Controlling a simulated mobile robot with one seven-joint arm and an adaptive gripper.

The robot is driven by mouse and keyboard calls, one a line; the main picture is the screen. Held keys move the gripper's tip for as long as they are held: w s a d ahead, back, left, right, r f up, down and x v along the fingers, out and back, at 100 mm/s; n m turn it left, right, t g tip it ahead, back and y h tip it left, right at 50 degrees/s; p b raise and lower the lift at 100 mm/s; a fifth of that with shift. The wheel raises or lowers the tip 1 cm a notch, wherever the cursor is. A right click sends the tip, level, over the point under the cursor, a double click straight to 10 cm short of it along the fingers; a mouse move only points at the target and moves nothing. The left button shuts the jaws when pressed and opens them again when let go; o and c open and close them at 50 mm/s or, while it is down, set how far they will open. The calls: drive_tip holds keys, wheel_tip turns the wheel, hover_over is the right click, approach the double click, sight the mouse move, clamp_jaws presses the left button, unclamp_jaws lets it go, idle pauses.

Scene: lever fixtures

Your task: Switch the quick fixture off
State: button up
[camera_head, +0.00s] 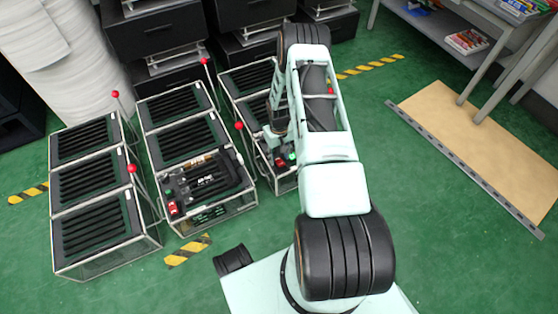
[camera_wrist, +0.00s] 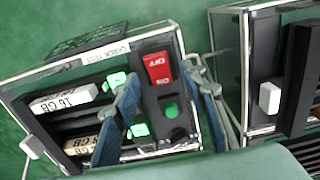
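In the wrist view, a fixture (camera_wrist: 95,57) with a "QUICK TEST" style label lies under my gripper (camera_wrist: 162,95). Its black panel carries a red switch marked OFF (camera_wrist: 158,68) and a round green button (camera_wrist: 171,110). My gripper is open, with one blue finger on each side of the panel; I cannot tell whether they touch it. Two labelled modules (camera_wrist: 62,103) with lit green parts sit left of the fingers, partly hidden by one. In the head view, my gripper (camera_head: 278,130) is over the front of the right fixture row, where a red part (camera_head: 282,162) shows.
Other fixtures with red-ball levers stand close by: a left row (camera_head: 92,180) and a middle row (camera_head: 180,105), whose front unit also has a red switch (camera_head: 173,208). A neighbouring fixture (camera_wrist: 265,75) is close on the right in the wrist view. Green floor is free in front.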

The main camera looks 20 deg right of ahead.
drive_tip(key=shift+f, duration=0.75)
